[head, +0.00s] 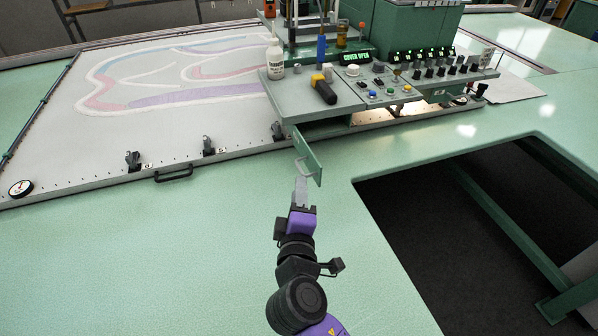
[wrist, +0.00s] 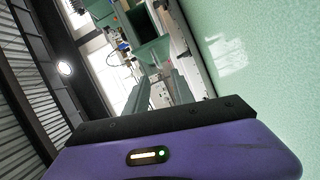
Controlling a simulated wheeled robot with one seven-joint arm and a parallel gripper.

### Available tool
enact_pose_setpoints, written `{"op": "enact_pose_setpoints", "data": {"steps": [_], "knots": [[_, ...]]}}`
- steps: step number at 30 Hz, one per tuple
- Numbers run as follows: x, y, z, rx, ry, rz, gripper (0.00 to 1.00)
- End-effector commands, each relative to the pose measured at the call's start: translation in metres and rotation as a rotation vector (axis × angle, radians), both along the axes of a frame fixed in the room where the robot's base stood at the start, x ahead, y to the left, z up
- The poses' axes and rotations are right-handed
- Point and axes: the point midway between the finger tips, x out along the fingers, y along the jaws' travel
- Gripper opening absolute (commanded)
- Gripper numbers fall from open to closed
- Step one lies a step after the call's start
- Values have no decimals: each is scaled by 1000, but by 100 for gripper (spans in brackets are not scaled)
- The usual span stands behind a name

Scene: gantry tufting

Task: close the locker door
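The locker door (head: 312,158) is a narrow green panel that stands open at the front left of the grey console in the head view. It has a pale bar handle (head: 301,166) on its left face. The dark locker opening shows behind the door, under the console top. My gripper (head: 301,181) is just in front of the door, with its grey fingertips close to the handle. Whether they touch it I cannot tell. In the wrist view, the two fingers (wrist: 158,85) reach forward with a narrow gap between them, and nothing is clearly held there.
The grey console (head: 330,98) carries a bottle (head: 274,60), a yellow and black tool (head: 323,88) and several knobs. A pale tufting frame (head: 180,100) with clamps lies to the left. The green table is clear around my arm. A large cutout (head: 450,230) opens at the right.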

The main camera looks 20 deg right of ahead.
Motion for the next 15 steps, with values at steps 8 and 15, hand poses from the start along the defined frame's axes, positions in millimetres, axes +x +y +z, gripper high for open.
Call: {"op": "enact_pose_setpoints", "data": {"steps": [8,15], "knots": [[38,-13,-3,2,-2,1,30],[64,-21,-6,2,-2,4,30]]}}
